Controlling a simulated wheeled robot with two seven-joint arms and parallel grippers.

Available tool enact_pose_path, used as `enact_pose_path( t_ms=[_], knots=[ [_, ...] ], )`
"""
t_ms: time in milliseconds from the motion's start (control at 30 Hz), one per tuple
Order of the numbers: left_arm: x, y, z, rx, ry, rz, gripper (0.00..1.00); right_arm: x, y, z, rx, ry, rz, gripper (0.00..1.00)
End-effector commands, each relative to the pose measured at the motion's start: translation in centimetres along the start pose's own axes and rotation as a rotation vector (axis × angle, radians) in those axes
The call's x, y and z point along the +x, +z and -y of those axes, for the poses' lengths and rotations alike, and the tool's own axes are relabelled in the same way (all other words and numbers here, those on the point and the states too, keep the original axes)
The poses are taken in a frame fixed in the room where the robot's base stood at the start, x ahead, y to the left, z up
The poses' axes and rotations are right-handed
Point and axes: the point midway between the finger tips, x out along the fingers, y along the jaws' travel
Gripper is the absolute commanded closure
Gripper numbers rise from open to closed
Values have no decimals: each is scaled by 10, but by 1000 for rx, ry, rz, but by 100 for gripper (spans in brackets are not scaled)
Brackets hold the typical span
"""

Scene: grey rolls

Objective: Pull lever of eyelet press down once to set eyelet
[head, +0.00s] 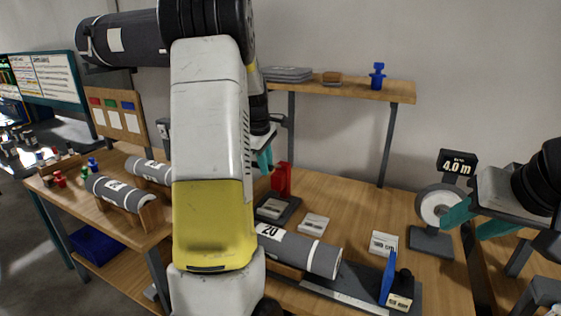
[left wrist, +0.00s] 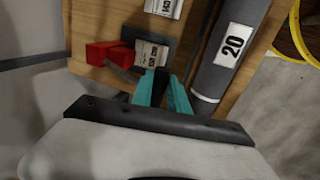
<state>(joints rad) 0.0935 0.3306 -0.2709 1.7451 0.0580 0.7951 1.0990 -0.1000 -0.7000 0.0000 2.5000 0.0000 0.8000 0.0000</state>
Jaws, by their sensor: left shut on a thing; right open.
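The eyelet press has a red body (head: 281,179) on a dark base (head: 289,212), standing on the wooden bench behind the grey roll marked 20. In the left wrist view its red body (left wrist: 108,53) is at upper left. A dark lever reaches from it towards my fingers. My left gripper (head: 265,160) is at the press, mostly behind my own arm in the head view. In the left wrist view its teal fingers (left wrist: 166,90) are closed around the dark lever end, which they largely hide. My right gripper (head: 464,222) is open beside the white measuring wheel.
The grey roll (head: 318,256) lies in front of the press, near a ruler strip (head: 345,300) and a blue upright piece (head: 388,278). Label cards (head: 314,224) lie right of the press. A measuring wheel (head: 435,206) stands at right. A shelf (head: 345,90) is above.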

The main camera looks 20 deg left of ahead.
Motion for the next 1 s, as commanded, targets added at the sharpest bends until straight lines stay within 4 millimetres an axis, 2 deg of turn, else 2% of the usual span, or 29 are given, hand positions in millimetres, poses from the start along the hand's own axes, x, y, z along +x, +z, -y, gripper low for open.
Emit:
enact_pose_path(
  t_ms=[567,1000],
  knots=[
    [7,0,7,-1,-4,1,96,0,0,0,0,0,0,54],
    [20,0,16,-1,-4,1,96,0,0,0,0,0,0,54]
  ],
)
